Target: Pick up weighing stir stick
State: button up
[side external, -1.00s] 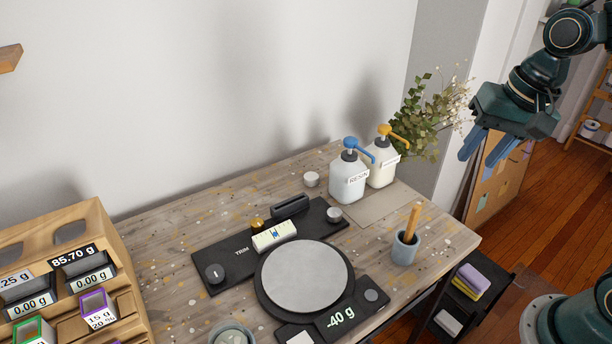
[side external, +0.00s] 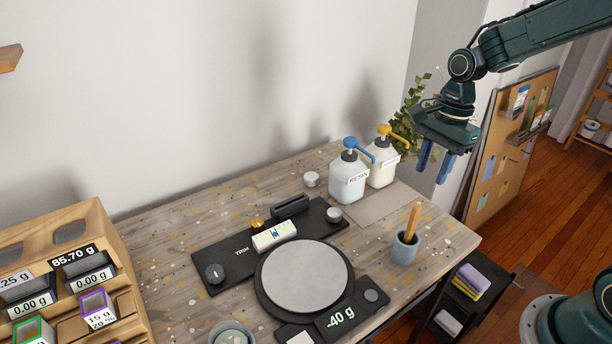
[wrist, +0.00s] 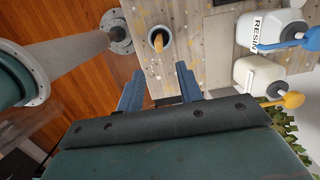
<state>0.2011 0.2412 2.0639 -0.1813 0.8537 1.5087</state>
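The stir stick (side external: 412,221) is a tan wooden stick standing tilted in a small grey-blue cup (side external: 404,250) at the right end of the workbench. In the wrist view the stick (wrist: 158,43) shows end-on in its cup (wrist: 165,31), ahead of the fingers. My gripper (side external: 434,170) is above and to the right of the cup in the side view, fingers pointing down. Its two blue fingers are apart with nothing between them, as the wrist view of my gripper (wrist: 159,79) also shows.
A resin bottle (side external: 347,180) with a blue pump and a second bottle (side external: 382,168) with a yellow pump stand behind the cup. A scale (side external: 305,276) reading -40 g is to its left. A plant (side external: 405,128) is behind the bottles. The bench around the cup is clear.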

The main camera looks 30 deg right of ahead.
aim_at(413, 218)
jog(key=shift+a+f, duration=0.2)
jog(key=shift+f, duration=1.25)
jog(key=shift+a+f, duration=0.15)
jog(key=shift+f, duration=1.25)
jog(key=shift+a+f, duration=0.2)
jog(key=shift+f, duration=1.25)
jog(key=shift+s+a+f, duration=0.1)
jog(key=shift+a+f, duration=0.1)
jog(key=shift+f, duration=0.55)
jog(key=shift+s+a+f, duration=0.1)
jog(key=shift+a+f, duration=0.05)
jog(key=shift+f, duration=0.6)
jog(key=shift+w+a+f, duration=0.1)
jog(key=shift+f, duration=0.95)
jog(key=shift+c, duration=0.5)
grip_shut()
